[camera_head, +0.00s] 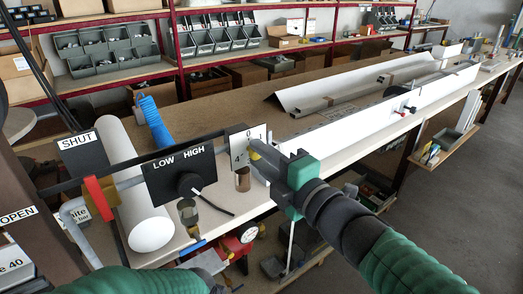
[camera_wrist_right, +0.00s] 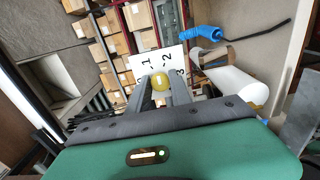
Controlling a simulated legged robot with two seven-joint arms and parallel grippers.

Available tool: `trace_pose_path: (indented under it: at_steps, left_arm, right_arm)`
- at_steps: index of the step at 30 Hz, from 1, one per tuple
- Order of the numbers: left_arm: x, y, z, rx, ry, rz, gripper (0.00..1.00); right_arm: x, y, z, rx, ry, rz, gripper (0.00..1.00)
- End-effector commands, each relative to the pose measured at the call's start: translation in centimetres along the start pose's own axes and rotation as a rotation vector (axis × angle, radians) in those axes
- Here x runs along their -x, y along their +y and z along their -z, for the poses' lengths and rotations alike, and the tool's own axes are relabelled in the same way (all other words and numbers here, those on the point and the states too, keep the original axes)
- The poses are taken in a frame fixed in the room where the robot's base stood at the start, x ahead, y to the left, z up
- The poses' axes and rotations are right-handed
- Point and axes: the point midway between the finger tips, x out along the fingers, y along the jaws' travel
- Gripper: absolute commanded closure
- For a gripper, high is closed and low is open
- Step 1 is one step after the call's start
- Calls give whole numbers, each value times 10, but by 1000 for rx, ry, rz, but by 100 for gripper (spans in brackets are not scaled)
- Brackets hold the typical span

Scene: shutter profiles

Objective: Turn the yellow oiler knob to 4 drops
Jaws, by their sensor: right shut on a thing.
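The yellow oiler knob (camera_head: 254,156) sits in front of a white dial plate (camera_head: 237,137) on the pipe assembly. The plate shows 0, 1 and 4 in the head view. My right gripper (camera_head: 260,150) is shut on the knob, with its fingers on either side. In the right wrist view the knob (camera_wrist_right: 160,81) shows round between the fingertips, and the plate (camera_wrist_right: 145,62) behind it shows 1, 2 and 3. The fingers hide part of the dial, and I cannot tell which number the knob points to. My left gripper is not in view; only part of that arm shows.
Left of the dial are a LOW/HIGH panel (camera_head: 180,172) with a black lever, a red handle (camera_head: 100,198) and a SHUT sign (camera_head: 82,154). A copper-coloured bowl (camera_head: 243,179) hangs below the dial. A red gauge unit (camera_head: 240,242) is lower down. A white roll (camera_head: 135,185) lies on the bench behind.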

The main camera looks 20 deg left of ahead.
Motion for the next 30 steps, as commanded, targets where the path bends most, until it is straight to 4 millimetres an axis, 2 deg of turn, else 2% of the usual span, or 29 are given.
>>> trace_pose_path:
  at_steps: [30]
  left_arm:
    - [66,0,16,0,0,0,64]
  right_arm:
    - [0,-2,0,-964,-7,6,100]
